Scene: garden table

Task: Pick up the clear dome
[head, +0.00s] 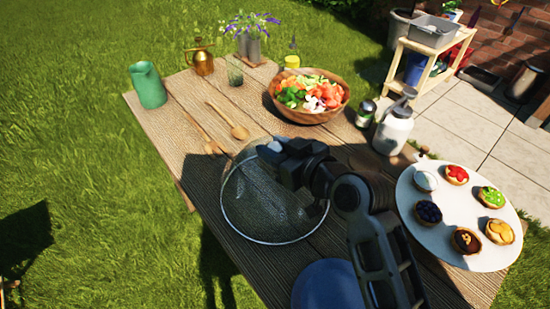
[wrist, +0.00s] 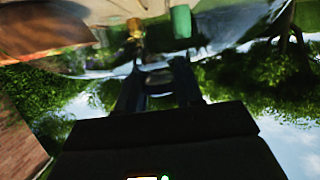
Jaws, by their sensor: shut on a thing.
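The clear dome (head: 262,217) is a round see-through cover with a thin pale rim, in the middle of the head view over the front part of the table. My gripper (head: 268,152) is at its upper edge in that view and hides part of it. In the wrist view the fingers (wrist: 158,72) are closed around a small knob on the dome (wrist: 215,45), whose clear surface spreads across the top of the picture. The dome looks tilted. I cannot tell exactly how high its rim is above the table.
A white platter (head: 455,235) of several tarts lies right. A blue round object (head: 327,287) is at the front.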

